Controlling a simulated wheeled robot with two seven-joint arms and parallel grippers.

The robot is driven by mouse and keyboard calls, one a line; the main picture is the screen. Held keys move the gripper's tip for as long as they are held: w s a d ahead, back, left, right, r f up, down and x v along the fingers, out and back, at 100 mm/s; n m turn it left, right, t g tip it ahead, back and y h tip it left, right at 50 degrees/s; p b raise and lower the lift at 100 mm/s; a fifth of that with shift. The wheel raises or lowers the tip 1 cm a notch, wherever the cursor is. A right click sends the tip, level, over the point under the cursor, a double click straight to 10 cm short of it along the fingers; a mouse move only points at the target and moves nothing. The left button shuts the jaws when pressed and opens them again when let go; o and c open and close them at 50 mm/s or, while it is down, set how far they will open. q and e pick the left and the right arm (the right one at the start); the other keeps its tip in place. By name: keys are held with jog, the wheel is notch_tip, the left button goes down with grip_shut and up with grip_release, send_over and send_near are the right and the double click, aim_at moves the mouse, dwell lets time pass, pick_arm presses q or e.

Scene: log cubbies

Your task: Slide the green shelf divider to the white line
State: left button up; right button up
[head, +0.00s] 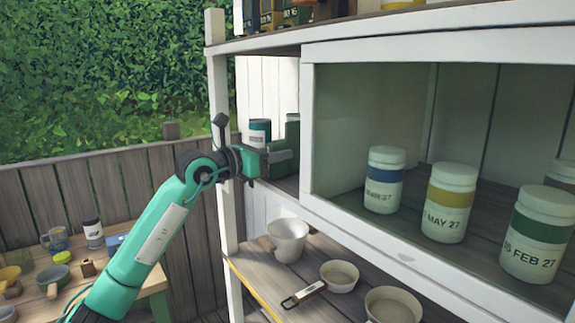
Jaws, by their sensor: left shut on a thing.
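My left gripper (276,159) reaches from the left to the open end of the middle shelf, beside the white cubby frame. It is shut on the green shelf divider (292,131), a dark green upright piece. Only a narrow part of the divider shows between the gripper and the white frame; the rest is hidden. I cannot make out the white line in this view. My right gripper is out of view.
A teal jar (259,132) stands just behind the gripper. The white-framed cubby (307,130) on the right holds several dated jars. White pots and pans stand on the lower shelf (262,288). A white post (218,100) rises near my wrist. A side table with cups is at lower left.

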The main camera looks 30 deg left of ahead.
pick_arm(q)
jog(key=shift+a, duration=0.15)
jog(key=shift+w+a+b, duration=0.1)
jog(key=shift+w+a, duration=0.15)
jog(key=shift+a, duration=0.4)
jog(key=shift+w+a+b, duration=0.15)
jog(key=shift+w+a, duration=0.15)
jog(key=shift+a, duration=0.3)
jog(key=shift+w+a+b, duration=0.1)
jog(key=shift+w+a, duration=0.15)
jog(key=shift+a, duration=0.4)
jog(key=o, duration=1.1)
jog(key=shift+s+a+f+b, duration=0.1)
jog(key=shift+s+f+b, duration=0.15)
jog(key=shift+b, duration=0.2)
jog(key=shift+r+b+v, duration=0.1)
jog(key=shift+b+v, duration=1.55)
jog(key=shift+v, duration=0.45)
jog(key=shift+r+b+v, duration=0.15)
jog(key=shift+b+v, duration=1.5)
jog(key=shift+v, duration=0.45)
